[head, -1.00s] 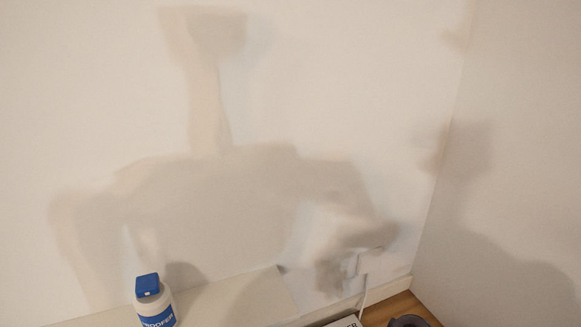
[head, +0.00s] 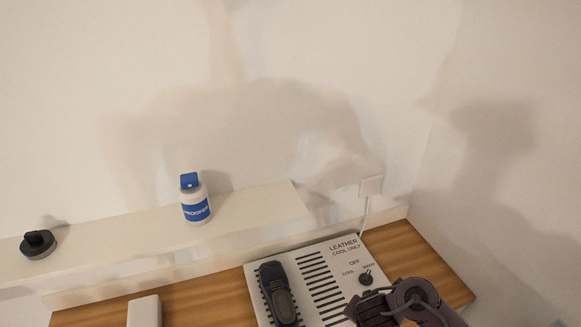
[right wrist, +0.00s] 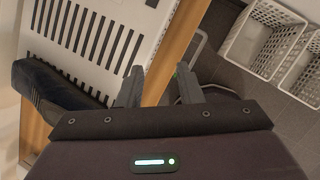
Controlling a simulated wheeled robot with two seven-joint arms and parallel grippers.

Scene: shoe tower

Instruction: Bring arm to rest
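My right gripper (right wrist: 158,85) shows in the right wrist view with its two fingers apart and nothing between them. It is over the wooden table edge, beside the white slotted panel. Part of my right arm shows at the lower right of the head view, over the panel's right corner. My left gripper is not in view. A dark shoe (head: 277,293) lies on the left part of the panel (head: 337,252). The shoe also shows at the left of the right wrist view (right wrist: 50,88), apart from the fingers.
A white and blue bottle (head: 195,205) stands on a pale shelf (head: 255,208), with a round black object (head: 38,242) at its left. A white box (head: 145,311) stands on the wooden table (head: 210,290). White baskets (right wrist: 262,42) stand on the grey floor. Walls close the back and right.

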